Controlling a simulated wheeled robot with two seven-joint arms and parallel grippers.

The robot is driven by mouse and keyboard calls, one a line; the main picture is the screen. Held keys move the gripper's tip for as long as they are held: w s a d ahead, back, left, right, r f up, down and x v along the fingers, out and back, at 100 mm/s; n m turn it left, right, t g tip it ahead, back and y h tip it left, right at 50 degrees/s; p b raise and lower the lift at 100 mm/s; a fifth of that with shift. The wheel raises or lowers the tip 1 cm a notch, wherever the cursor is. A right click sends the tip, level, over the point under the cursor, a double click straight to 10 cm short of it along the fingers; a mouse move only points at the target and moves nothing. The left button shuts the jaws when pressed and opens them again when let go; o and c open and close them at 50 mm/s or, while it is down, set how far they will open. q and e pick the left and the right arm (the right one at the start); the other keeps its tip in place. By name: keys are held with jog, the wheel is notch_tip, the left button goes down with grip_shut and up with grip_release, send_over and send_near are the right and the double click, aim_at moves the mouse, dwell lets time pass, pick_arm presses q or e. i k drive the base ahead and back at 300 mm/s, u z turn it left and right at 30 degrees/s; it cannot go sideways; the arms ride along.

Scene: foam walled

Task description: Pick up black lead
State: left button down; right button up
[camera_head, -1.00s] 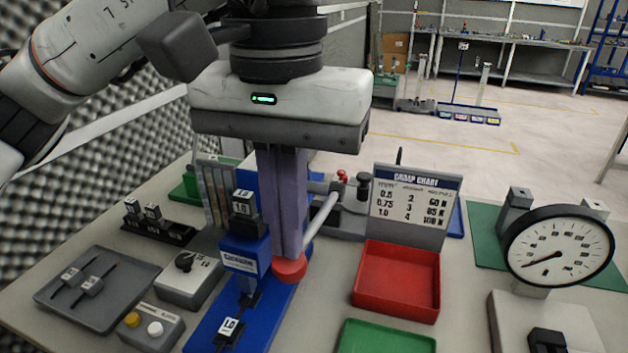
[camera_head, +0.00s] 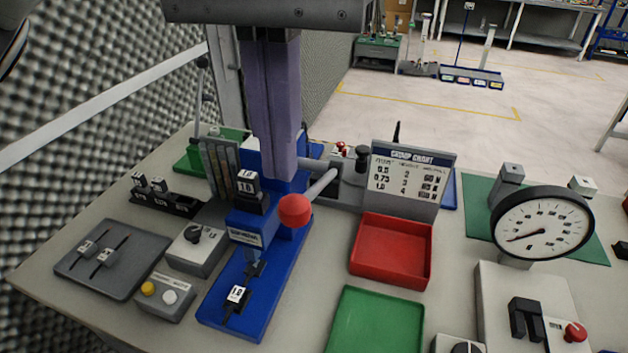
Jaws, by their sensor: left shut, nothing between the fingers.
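Two small dark leads with white labels lie on the grey tray (camera_head: 95,282) at the left: one lead (camera_head: 87,248) and another lead (camera_head: 104,257). A black piece with a "1.0" label (camera_head: 237,295) lies on the base of the blue crimping press (camera_head: 262,290). I cannot tell which of these is the named black lead. My left gripper (camera_head: 283,182) points down, its purple fingers closed and empty, just above and behind the press lever's red ball (camera_head: 295,210). My right gripper is out of view.
A red tray (camera_head: 428,270) and a green tray (camera_head: 375,335) are right of the press. A crimp chart (camera_head: 410,180) stands behind the red tray. A dial gauge (camera_head: 542,225) stands at the right. A knob box (camera_head: 195,250) and button box (camera_head: 165,298) are left of the press.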

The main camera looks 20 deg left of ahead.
aim_at(237, 297)
jog(key=k, duration=1)
